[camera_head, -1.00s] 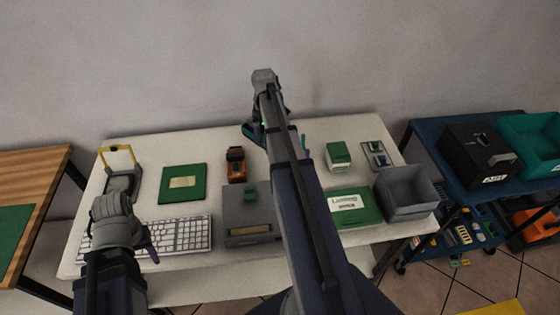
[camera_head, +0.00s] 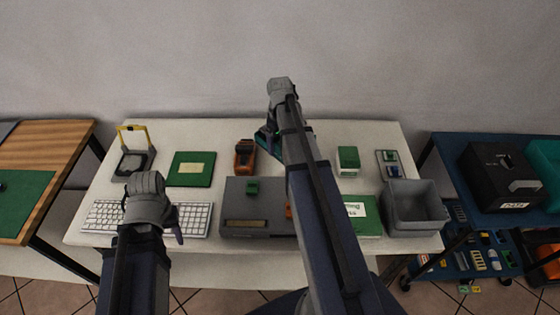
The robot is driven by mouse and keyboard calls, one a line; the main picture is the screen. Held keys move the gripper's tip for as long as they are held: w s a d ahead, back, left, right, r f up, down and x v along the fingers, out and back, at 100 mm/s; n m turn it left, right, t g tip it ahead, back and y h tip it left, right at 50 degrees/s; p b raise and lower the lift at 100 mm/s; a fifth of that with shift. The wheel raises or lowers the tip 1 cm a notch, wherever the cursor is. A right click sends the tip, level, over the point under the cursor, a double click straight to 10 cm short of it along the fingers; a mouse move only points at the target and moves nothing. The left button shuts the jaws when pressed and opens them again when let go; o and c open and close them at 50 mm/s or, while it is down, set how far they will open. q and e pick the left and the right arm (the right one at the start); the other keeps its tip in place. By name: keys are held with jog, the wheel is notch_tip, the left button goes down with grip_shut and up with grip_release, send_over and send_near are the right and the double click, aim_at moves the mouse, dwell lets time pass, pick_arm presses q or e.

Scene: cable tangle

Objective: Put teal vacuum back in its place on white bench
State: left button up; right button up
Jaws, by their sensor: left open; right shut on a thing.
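The teal vacuum (camera_head: 268,139) shows only as a small dark teal piece beside my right gripper, at the back middle of the white bench (camera_head: 330,134). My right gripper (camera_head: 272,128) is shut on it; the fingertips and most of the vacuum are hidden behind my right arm. Whether the vacuum touches the bench top, I cannot tell. My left gripper (camera_head: 178,230) is open and empty above the keyboard at the bench's front left.
An orange device (camera_head: 245,155) stands just left of the vacuum. A grey machine (camera_head: 238,200), a green board (camera_head: 191,169), a keyboard (camera_head: 104,216), a yellow-handled item (camera_head: 134,158), a green box (camera_head: 348,160) and a grey bin (camera_head: 416,208) also occupy the bench.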

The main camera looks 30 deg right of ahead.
aim_at(280, 163)
jog(key=shift+f+b, duration=2.7)
jog(key=shift+f, duration=0.6)
jog(key=shift+f, duration=0.2)
jog(key=o, duration=1)
jog(key=shift+o, duration=0.2)
jog(key=shift+r, duration=0.25)
notch_tip(280, 163, up, 12)
jog(key=p, duration=1.2)
